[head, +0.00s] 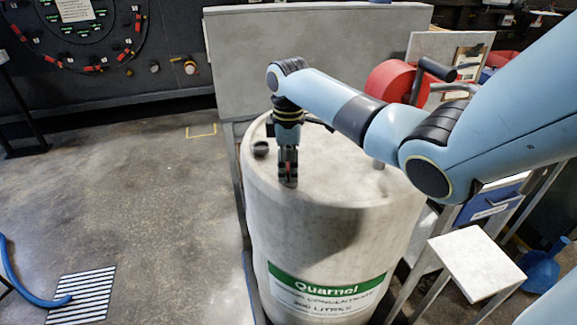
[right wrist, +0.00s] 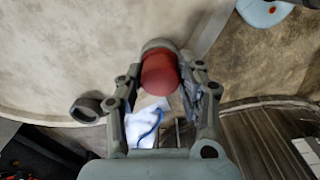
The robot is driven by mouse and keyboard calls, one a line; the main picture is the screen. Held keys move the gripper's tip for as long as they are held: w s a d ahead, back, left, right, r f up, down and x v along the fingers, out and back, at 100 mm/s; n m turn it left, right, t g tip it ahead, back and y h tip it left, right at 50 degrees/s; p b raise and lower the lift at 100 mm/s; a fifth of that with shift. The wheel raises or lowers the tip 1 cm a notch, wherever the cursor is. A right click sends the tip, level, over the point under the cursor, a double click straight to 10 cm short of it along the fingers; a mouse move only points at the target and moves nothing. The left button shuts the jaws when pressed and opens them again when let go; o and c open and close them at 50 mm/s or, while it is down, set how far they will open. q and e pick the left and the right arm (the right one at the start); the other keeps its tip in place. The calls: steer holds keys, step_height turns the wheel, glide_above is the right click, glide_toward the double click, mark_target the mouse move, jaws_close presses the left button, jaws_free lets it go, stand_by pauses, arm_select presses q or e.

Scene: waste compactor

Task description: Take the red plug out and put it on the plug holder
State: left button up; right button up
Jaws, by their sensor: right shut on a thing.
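My right gripper (head: 288,178) points down at the top of a large pale drum (head: 325,240), near its left front edge. In the right wrist view, the red plug (right wrist: 160,76) sits between the fingers of this gripper (right wrist: 163,82), which is shut on it. A grey round rim (right wrist: 158,44) shows just behind the plug; I cannot tell whether the plug is still seated in it. In the head view the gripper mostly hides the plug. I cannot make out a plug holder for certain. My left gripper is not in view.
A short dark round fitting (head: 260,149) stands on the drum top, left of the gripper; a grey ring (right wrist: 87,108) shows in the wrist view. A grey panel (head: 310,60) stands behind. A red wheel (head: 390,82) and a small white platform (head: 477,262) are at right. The left floor is mostly clear.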

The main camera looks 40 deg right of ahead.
steer(key=o, duration=0.5)
jaws_close()
steer(key=n, duration=0.5)
steer(key=shift+n, duration=0.3)
steer(key=n, duration=0.4)
steer(key=shift+n, duration=0.4)
steer(key=n, duration=0.5)
steer(key=shift+s, duration=0.1)
